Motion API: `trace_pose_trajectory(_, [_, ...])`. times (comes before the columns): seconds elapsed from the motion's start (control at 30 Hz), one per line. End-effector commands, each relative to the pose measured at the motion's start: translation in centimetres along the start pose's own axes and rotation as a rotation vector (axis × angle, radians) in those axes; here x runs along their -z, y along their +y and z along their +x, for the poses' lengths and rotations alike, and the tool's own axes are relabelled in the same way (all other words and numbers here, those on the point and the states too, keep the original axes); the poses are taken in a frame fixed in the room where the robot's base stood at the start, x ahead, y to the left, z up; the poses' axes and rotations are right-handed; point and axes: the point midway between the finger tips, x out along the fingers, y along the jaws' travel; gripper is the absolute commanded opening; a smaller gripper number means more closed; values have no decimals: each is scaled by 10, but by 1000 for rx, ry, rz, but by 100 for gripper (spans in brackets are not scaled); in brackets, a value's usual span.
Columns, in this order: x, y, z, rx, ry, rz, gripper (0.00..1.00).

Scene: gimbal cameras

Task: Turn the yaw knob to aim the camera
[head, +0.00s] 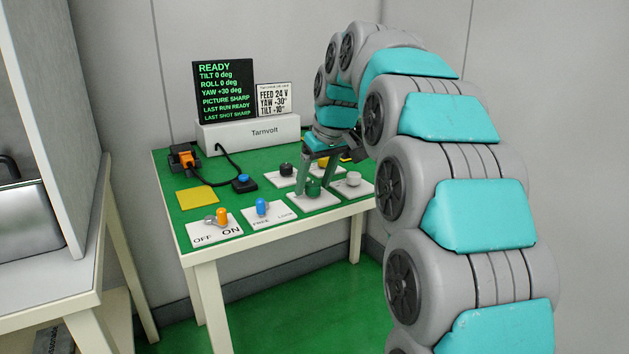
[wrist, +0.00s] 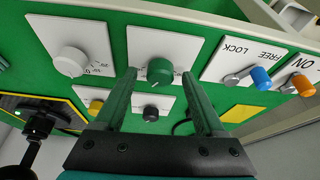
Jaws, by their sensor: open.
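My gripper (head: 312,188) is open, pointing down at the green knob (head: 314,187) on its white plate. In the wrist view, the green knob (wrist: 160,71) lies between the two fingertips (wrist: 162,76); I cannot tell whether they touch it. A white knob (wrist: 70,61), a yellow knob (wrist: 96,106) and a black knob (wrist: 151,113) are on nearby plates. No readable label says which is yaw. The screen (head: 223,92) reads READY, tilt 0, roll 0, yaw +30 deg, picture sharp. The card (head: 273,100) reads feed 24 V, yaw +30, tilt +10.
A blue-handled FREE/LOCK switch (head: 262,207) and an orange OFF/ON switch (head: 222,216) stand at the front. A blue button (head: 243,181), a yellow pad (head: 197,198) and an orange plug (head: 186,158) are left. A black device (wrist: 38,126) stands beyond the knobs. My arm hides the table's right rear.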

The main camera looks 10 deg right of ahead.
Motion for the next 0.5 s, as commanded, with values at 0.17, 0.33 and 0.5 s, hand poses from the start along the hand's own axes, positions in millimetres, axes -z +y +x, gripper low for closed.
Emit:
trace_pose_trajectory(0.17, [0,0,0,0,0,0,72])
trace_pose_trajectory(0.33, [0,0,-11,0,0,-1,72])
trace_pose_trajectory(0.5, [1,0,-36,-1,1,-1,72])
